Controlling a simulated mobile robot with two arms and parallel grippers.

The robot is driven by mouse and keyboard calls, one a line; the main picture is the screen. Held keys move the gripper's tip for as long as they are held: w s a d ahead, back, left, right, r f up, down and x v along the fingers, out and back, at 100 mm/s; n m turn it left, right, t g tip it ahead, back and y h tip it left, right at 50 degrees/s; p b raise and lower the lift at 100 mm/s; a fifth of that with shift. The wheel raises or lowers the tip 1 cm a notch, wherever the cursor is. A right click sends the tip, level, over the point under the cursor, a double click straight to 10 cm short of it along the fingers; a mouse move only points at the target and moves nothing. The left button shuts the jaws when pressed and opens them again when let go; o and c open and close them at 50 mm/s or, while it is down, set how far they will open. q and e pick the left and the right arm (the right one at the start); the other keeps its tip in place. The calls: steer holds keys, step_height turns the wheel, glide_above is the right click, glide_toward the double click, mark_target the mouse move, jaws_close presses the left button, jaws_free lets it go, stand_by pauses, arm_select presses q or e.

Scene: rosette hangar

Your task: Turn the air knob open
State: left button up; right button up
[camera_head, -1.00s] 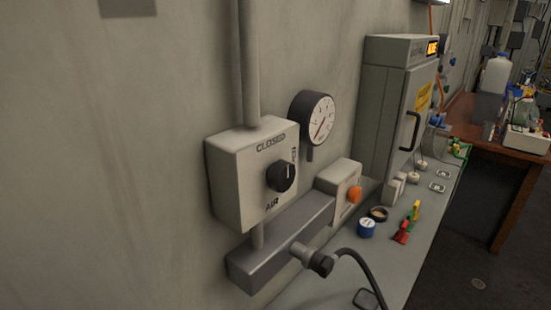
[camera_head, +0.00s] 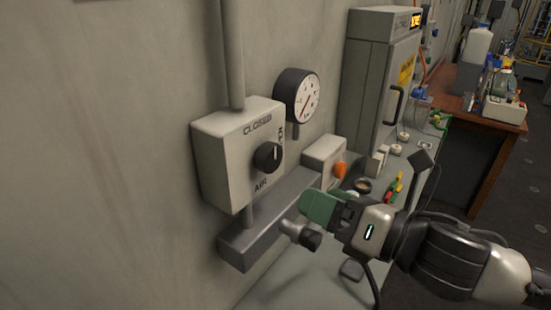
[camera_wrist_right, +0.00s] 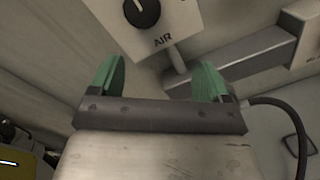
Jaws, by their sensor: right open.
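The air knob (camera_head: 267,156) is a round black dial on the front of a pale wall box (camera_head: 222,160) marked CLOSED and AIR. Its pointer ridge looks near upright, towards the CLOSED label. The knob also shows at the top of the right wrist view (camera_wrist_right: 142,12), partly cut off by the frame edge. My right gripper (camera_head: 318,205) has green fingers and is below and to the right of the knob, apart from it. In the wrist view its two fingers (camera_wrist_right: 157,80) are spread with nothing between them. My left gripper is not in view.
A pressure gauge (camera_head: 298,95) and a small box with an orange button (camera_head: 340,170) are to the right. A grey cabinet (camera_head: 372,80) stands farther back.

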mark_target(275, 161)
steer(key=w+a+r+n+p, duration=0.1)
steer(key=a, duration=0.1)
steer(key=w+a+r+n+p, duration=0.1)
steer(key=w+a+n, duration=0.1)
steer(key=a, duration=0.1)
steer(key=w+a+r+n+y+p, duration=0.1)
steer(key=w+a+n, duration=0.1)
steer(key=shift+w+a+r+g, duration=0.2)
steer(key=shift+r+g, duration=0.05)
steer(key=shift+g, duration=0.15)
stand_by(0.3)
steer(key=c, duration=0.9)
